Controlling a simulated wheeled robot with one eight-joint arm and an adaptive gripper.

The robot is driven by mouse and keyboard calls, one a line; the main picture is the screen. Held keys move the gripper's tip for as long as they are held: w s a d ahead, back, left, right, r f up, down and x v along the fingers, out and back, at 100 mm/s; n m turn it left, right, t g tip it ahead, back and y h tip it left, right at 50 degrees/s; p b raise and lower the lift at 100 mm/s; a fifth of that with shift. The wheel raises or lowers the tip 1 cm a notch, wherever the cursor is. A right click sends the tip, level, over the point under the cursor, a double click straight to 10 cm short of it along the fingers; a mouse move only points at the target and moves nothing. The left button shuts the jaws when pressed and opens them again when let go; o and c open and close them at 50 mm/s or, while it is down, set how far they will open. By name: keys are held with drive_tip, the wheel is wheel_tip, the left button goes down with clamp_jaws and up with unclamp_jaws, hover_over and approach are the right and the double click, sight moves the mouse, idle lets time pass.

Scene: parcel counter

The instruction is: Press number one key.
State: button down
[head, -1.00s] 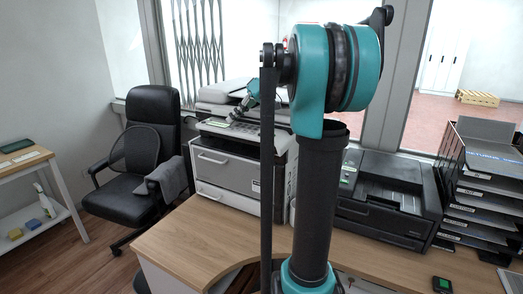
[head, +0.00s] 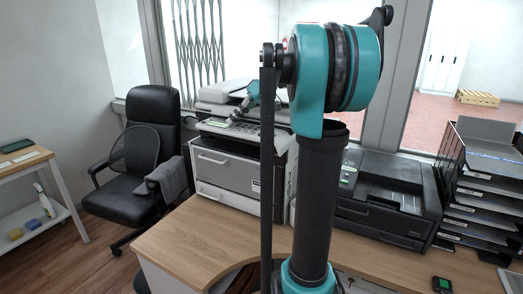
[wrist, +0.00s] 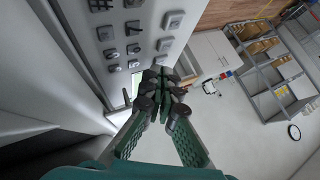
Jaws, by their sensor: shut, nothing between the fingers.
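The number keypad shows on a light panel in the wrist view, with several grey keys in rows, including a key marked 7 (wrist: 133,27) and a key marked # (wrist: 100,5). I cannot make out which key is the number one. My gripper (wrist: 163,77) is shut and empty, its fingertips close to the lower end of the keypad and partly covering that area. Whether they touch a key cannot be told. In the head view my gripper (head: 238,112) is small, over the control panel of the large grey printer (head: 232,165).
A smaller black printer (head: 385,200) stands on the wooden counter (head: 185,245) at right, beside a black tray rack (head: 480,190). A black office chair (head: 140,160) stands at left. My own arm blocks the middle of the head view.

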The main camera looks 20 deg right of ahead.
drive_tip(key=shift+f, duration=0.15)
idle(0.3)
drive_tip(key=shift+r, duration=0.45)
drive_tip(key=shift+r, duration=3)
